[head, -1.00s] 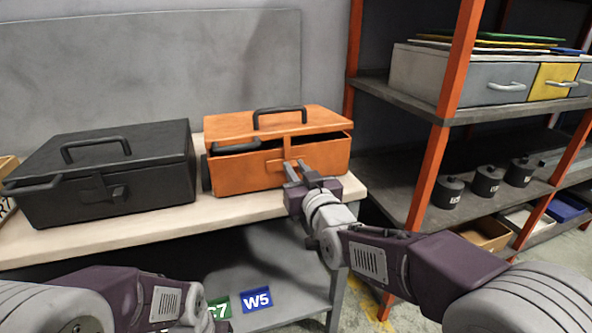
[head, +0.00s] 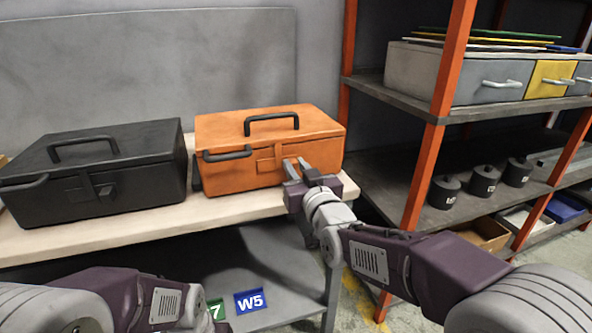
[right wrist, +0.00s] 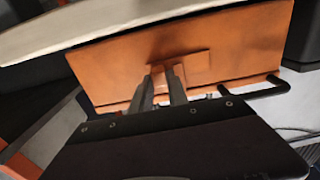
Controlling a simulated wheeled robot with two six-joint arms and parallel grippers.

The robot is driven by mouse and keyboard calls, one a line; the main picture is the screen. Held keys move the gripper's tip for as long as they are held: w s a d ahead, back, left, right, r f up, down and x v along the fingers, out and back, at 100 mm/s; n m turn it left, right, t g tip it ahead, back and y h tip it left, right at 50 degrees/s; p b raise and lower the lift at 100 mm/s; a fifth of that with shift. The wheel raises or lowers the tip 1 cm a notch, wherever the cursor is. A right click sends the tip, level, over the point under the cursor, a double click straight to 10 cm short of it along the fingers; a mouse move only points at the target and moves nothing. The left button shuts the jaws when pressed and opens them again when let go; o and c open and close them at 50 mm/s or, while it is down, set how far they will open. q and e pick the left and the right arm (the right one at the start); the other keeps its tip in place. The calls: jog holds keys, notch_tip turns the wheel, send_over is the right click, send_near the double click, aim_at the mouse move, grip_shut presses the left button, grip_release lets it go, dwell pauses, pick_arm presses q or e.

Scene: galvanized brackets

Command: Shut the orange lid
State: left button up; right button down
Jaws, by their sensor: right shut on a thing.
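The orange case (head: 225,180) stands on the pale bench, and its orange lid (head: 225,125) lies down on it with no gap showing at the front. The lid has a black top handle (head: 271,118). My right gripper (head: 297,168) is at the front face, right of the middle, its fingers shut on a front tab of the lid. In the right wrist view the fingers (right wrist: 165,78) meet a raised orange plate on the case front (right wrist: 200,68); they cover part of it. My left gripper is out of view; only my left arm shows at bottom left.
A black case (head: 130,195) stands on the bench (head: 80,238) left of the orange one, with a narrow gap between. A shelf rack with orange posts (head: 435,125) stands close on the right, holding drawers (head: 490,90) and several dark weights (head: 484,182).

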jog(key=shift+f+b, duration=0.3)
jog(key=shift+f, duration=0.35)
jog(key=shift+r, duration=0.15)
jog(key=c, duration=1.7)
grip_release()
jog(key=o, duration=0.4)
jog(key=shift+w, duration=0.1)
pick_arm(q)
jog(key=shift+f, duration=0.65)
pick_arm(e)
jog(key=shift+r, duration=0.1)
pick_arm(q)
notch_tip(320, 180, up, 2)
jog(key=p, duration=0.2)
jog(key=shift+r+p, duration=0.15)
jog(key=shift+p, duration=0.15)
pick_arm(e)
jog(key=v, duration=0.9)
jog(key=shift+a, duration=0.1)
